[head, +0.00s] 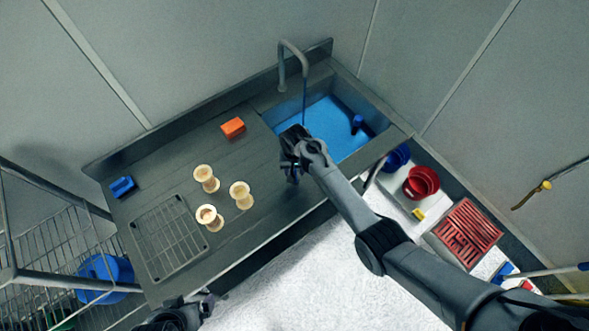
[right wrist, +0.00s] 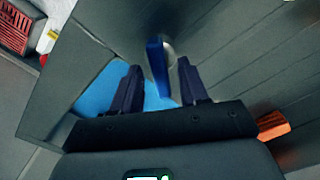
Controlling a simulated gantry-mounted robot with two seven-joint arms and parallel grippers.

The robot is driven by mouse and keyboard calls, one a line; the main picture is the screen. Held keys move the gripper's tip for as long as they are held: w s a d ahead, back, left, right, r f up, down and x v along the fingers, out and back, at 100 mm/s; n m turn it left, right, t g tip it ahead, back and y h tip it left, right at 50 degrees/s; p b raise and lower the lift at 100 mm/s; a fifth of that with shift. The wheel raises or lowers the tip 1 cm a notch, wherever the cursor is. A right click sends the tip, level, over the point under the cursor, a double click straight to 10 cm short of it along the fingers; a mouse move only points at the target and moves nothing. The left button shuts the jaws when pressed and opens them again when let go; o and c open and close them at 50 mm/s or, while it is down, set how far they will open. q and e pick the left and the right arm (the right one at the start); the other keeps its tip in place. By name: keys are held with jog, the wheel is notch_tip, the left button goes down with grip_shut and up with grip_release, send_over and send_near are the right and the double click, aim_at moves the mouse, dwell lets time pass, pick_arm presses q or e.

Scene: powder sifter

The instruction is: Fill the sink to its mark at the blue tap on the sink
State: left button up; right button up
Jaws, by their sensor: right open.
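The sink (head: 386,141) is at the back right of the grey counter and holds bright blue water, also seen in the right wrist view (right wrist: 95,98). A grey gooseneck spout (head: 289,46) arches over it, with a thin dark-blue line below its end. My right gripper (head: 291,163) is over the sink's left edge. In the right wrist view its open fingers (right wrist: 158,78) frame the blue tap lever (right wrist: 156,66) on a round grey base; contact is unclear. The sink's mark cannot be made out. My left gripper (head: 190,310) is at the bottom edge, its jaws unclear.
Several pale spools, including one (head: 241,194), stand left of the sink near a wire rack (head: 168,238). An orange block (head: 232,127) and a blue block (head: 122,187) lie on the counter. Red bowls (head: 421,183) and a red grate (head: 464,233) are at right.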

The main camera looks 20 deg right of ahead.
jog(key=shift+f, duration=0.2)
grip_shut()
dwell(0.3)
